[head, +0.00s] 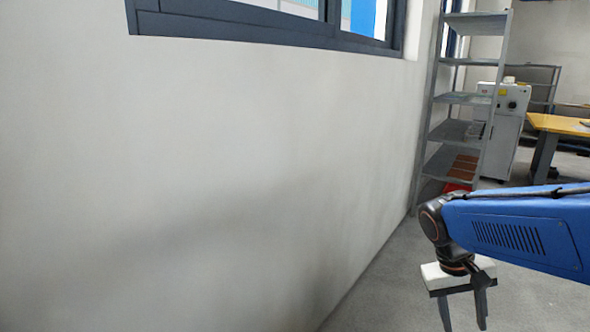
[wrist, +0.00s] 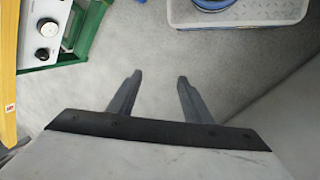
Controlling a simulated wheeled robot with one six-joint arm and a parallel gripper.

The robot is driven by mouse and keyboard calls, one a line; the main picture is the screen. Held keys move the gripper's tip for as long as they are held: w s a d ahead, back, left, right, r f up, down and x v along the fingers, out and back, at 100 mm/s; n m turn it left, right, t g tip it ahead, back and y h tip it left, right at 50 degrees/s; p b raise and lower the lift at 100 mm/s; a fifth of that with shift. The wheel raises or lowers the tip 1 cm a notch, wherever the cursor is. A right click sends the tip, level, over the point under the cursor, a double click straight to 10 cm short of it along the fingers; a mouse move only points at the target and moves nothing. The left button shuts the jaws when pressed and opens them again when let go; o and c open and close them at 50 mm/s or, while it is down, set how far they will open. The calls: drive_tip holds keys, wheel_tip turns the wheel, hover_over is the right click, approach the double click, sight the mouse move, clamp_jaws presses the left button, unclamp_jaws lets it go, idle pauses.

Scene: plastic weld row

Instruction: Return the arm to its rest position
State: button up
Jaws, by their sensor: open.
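My gripper (head: 464,312) hangs from the end of my blue arm at the lower right of the head view. Its two dark fingers point down and are spread apart, with nothing between them. In the wrist view my gripper (wrist: 158,75) shows both fingers apart over bare grey floor. The fingers touch no object. My blue arm reaches in from the right edge of the head view, roughly level.
A pale wall (head: 220,160) fills the left of the head view. A grey metal shelf (head: 466,98), a white cabinet (head: 511,105) and a yellow-topped table (head: 562,124) stand behind the arm. The wrist view shows a green-framed machine (wrist: 72,40) and a grey tray (wrist: 240,18). Floor below is clear.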

drive_tip(key=s+a+r+n+t+y, duration=0.2)
drive_tip(key=s+a+t, duration=0.3)
drive_tip(key=a, duration=0.4)
drive_tip(key=shift+s+r+t+y, duration=0.25)
drive_tip(key=shift+r+t+y, duration=0.3)
drive_tip(key=shift+y, duration=0.25)
drive_tip(key=shift+f, duration=0.1)
idle(1.5)
